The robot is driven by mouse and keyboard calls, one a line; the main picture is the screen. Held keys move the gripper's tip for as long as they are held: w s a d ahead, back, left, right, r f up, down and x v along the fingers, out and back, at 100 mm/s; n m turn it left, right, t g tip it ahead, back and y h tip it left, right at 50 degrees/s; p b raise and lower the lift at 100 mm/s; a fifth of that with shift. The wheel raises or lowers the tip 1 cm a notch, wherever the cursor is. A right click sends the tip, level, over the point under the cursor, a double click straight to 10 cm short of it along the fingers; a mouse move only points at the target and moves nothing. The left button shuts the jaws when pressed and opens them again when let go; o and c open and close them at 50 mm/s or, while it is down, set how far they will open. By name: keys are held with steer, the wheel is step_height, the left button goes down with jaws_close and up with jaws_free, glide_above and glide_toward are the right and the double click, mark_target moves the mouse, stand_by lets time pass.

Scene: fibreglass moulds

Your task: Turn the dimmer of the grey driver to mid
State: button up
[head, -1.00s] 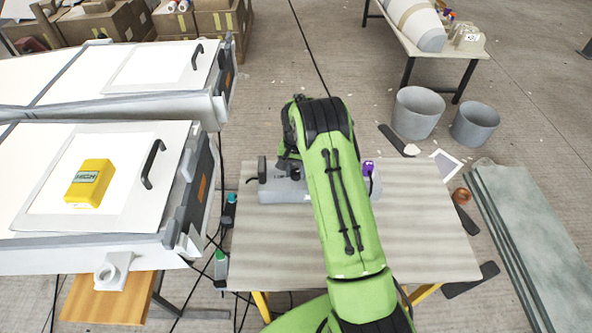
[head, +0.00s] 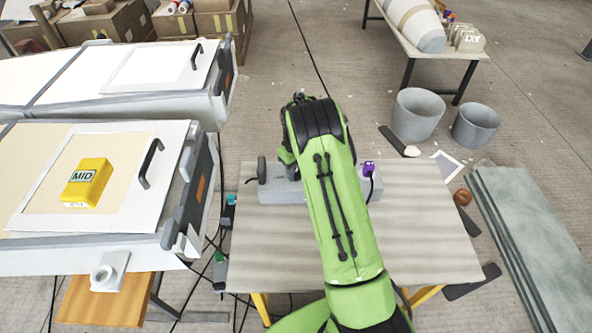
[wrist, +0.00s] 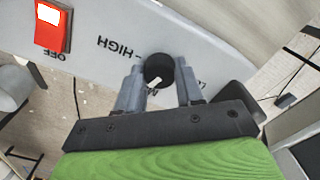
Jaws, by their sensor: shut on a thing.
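The grey driver (head: 275,197) is a long grey box on the wooden-topped table, partly hidden by my arm. In the wrist view its grey face (wrist: 110,25) fills the upper part, with upside-down HIGH and OFF lettering and a red switch (wrist: 52,28). The black round dimmer (wrist: 158,67) has a white mark pointing down toward a partly hidden label starting with M. My gripper (wrist: 159,80) is shut on the dimmer, one finger on each side. A yellow meter (head: 87,182) on the near panel reads MID.
The near light panel (head: 50,185) glows tan beneath the meter; a second white panel (head: 70,85) lies behind it. A purple-plugged cable (head: 369,168) is at the driver's right end. The table's (head: 420,235) right side is clear. Grey buckets (head: 417,112) stand on the floor beyond.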

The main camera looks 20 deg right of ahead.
mark_target(296, 172)
steer(key=shift+n, duration=1.5)
steer(key=o, duration=1)
steer(key=shift+o, duration=0.2)
step_height(296, 172, up, 16)
steer(key=p, duration=0.3)
steer(key=shift+f, duration=0.2)
